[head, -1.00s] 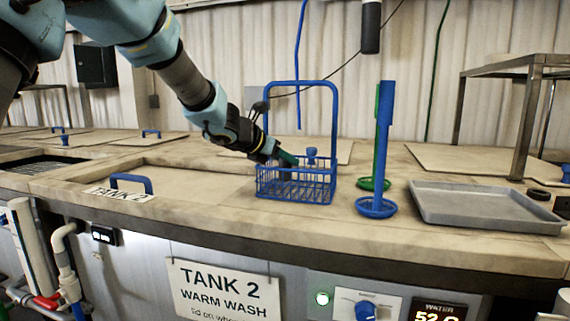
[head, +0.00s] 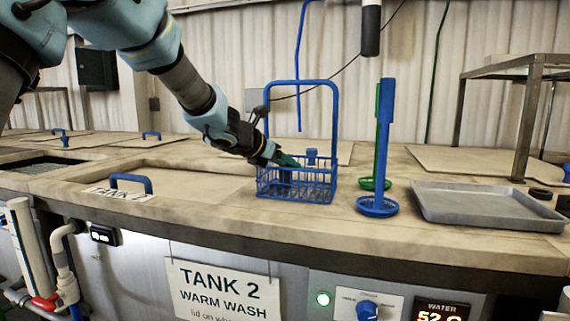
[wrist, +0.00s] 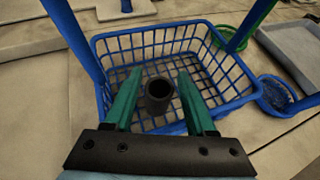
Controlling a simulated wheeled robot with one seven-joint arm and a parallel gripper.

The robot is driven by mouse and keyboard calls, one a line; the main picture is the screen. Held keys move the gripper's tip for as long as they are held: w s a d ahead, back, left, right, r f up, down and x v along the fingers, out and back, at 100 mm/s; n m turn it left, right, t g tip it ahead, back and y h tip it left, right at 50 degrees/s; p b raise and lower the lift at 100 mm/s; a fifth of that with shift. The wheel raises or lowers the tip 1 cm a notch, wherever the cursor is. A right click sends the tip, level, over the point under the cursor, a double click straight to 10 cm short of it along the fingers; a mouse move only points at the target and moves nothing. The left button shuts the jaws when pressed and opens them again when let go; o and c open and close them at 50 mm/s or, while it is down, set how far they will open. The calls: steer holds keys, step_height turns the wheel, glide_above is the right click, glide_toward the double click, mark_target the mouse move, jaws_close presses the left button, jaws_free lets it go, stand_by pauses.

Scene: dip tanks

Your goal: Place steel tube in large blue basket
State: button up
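The large blue basket (head: 318,190) with a tall hoop handle stands on the counter in the head view. It fills the middle of the wrist view (wrist: 226,78). The steel tube (wrist: 158,98) is short, dark and hollow. In the wrist view it appears inside the basket outline, its open end facing the camera. My gripper (wrist: 157,88) has green fingers spread on both sides of the tube, with a visible gap at each side. The tube's lower end is hidden.
A blue long-handled dipper (head: 376,206) and a green one (head: 375,184) stand right of the basket. A grey tray (head: 480,205) lies farther right. The tank 2 lid with a blue handle (head: 131,178) is left. A blue knob (head: 311,153) shows behind the basket.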

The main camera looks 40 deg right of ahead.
steer(key=shift+o, duration=1.1)
steer(key=shift+r, duration=0.1)
steer(key=shift+r+p, duration=0.65)
steer(key=shift+p, duration=0.15)
steer(key=b+v, duration=0.1)
steer(key=v, duration=1.1)
steer(key=shift+f+b, duration=0.15)
steer(key=shift+b, duration=0.15)
steer(key=shift+w+a, duration=0.1)
